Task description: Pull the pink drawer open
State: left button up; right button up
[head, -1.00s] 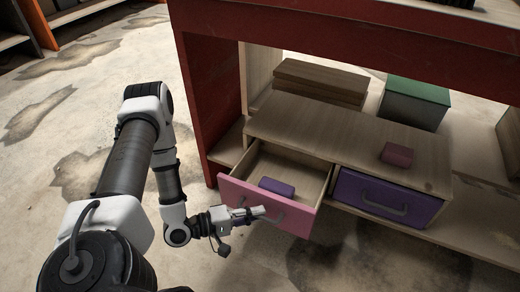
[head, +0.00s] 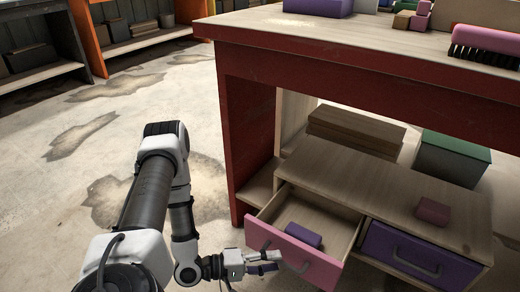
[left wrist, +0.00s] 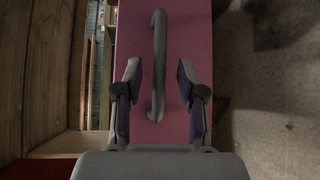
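The pink drawer (head: 318,268) stands pulled out of the wooden cabinet, and a purple block (head: 303,235) lies inside it. Its pink front (left wrist: 190,30) and grey handle (left wrist: 158,60) fill the middle of the left wrist view. My left gripper (head: 272,262) is at the drawer front, by the handle. In the left wrist view its two fingers (left wrist: 158,97) are spread, one on each side of the handle, with gaps between. Neither finger visibly grips it. My right gripper is not in view.
A closed purple drawer (head: 415,258) is to the right of the pink one. The red workbench (head: 350,95) stands over the cabinet. Open floor (head: 110,130) lies to the left.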

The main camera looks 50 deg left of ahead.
pick_arm(q)
jog(key=shift+v, duration=2.45)
